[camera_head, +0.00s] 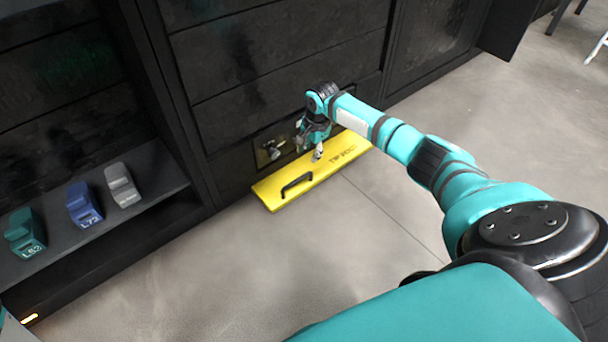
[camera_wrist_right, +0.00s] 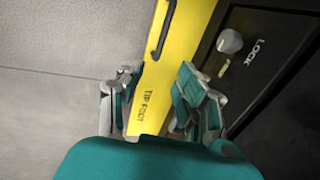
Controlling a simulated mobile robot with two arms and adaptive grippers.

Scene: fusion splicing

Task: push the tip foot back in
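The tip foot is a flat yellow bar (camera_head: 275,192) at the floor, sticking out along the bottom of the dark cabinet. It has a black handle (camera_head: 297,184) near its left end and "TIP FOOT" lettering. It also shows in the right wrist view (camera_wrist_right: 183,30), running between my fingers. My right gripper (camera_head: 317,153) is above the right half of the bar, close to the cabinet front. Its fingers are spread apart in the right wrist view (camera_wrist_right: 158,98), with nothing held between them. Whether the fingers touch the bar cannot be told. My left gripper is not in view.
A lock plate (camera_wrist_right: 260,62) with a round knob (camera_wrist_right: 230,41) sits on the cabinet front just behind the bar. Green (camera_head: 26,232), blue (camera_head: 83,205) and grey (camera_head: 122,185) blocks stand on a low shelf at left. The floor in front of the bar is clear.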

